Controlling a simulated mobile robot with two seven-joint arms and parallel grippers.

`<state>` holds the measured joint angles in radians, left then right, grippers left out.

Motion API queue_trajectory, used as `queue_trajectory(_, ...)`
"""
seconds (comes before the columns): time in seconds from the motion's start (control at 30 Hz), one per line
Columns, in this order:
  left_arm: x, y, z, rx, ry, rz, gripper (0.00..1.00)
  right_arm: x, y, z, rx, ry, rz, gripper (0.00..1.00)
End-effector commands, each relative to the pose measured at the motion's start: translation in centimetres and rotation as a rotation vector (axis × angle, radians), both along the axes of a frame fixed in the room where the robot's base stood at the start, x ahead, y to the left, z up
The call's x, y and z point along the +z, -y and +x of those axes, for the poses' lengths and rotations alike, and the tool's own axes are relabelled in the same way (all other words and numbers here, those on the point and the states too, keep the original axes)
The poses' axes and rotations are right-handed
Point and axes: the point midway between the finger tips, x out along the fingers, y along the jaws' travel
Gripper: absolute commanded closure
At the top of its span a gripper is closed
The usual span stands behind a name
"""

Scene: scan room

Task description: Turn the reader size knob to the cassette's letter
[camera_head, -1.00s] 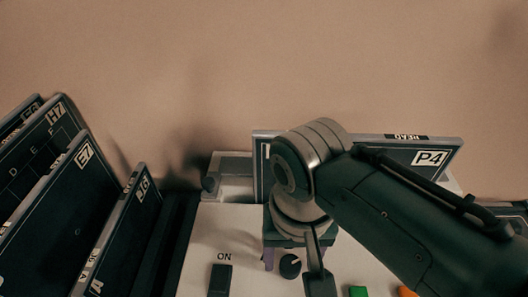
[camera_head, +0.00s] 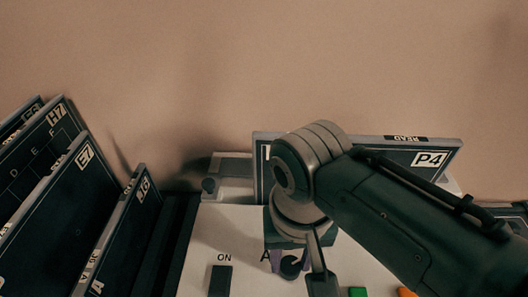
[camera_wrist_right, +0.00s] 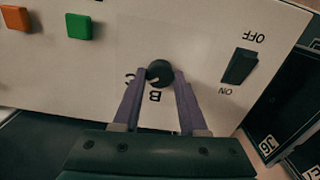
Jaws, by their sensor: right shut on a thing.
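The black size knob (camera_head: 291,267) is on the reader's pale top (camera_head: 235,220). In the right wrist view the knob (camera_wrist_right: 160,73) has a B printed below it and a partly covered C to its lower left. A pale mark on it points lower left; its exact letter is unclear. An A shows left of the knob in the head view. My right gripper (camera_wrist_right: 160,77) is shut on the knob, a purple finger on each side. The cassette labelled P4 (camera_head: 430,158) stands upright at the reader's back; its left label is mostly hidden by my right arm. My left gripper is out of view.
A black switch (camera_head: 220,281) marked ON is left of the knob. A green button (camera_head: 357,292) and an orange button (camera_head: 406,292) are to the right. Several dark cassettes, including E7 (camera_head: 60,205), stand in a rack at the left.

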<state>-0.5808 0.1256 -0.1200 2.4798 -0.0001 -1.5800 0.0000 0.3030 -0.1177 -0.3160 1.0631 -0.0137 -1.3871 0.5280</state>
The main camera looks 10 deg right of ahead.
Motion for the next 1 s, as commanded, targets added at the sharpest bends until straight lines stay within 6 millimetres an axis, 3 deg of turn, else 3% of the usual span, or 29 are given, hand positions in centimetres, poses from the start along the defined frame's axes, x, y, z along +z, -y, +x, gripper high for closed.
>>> queue_trajectory(1.0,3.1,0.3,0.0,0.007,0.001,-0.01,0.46,0.1,0.0,0.0,0.821,0.0,-0.001,1.0)
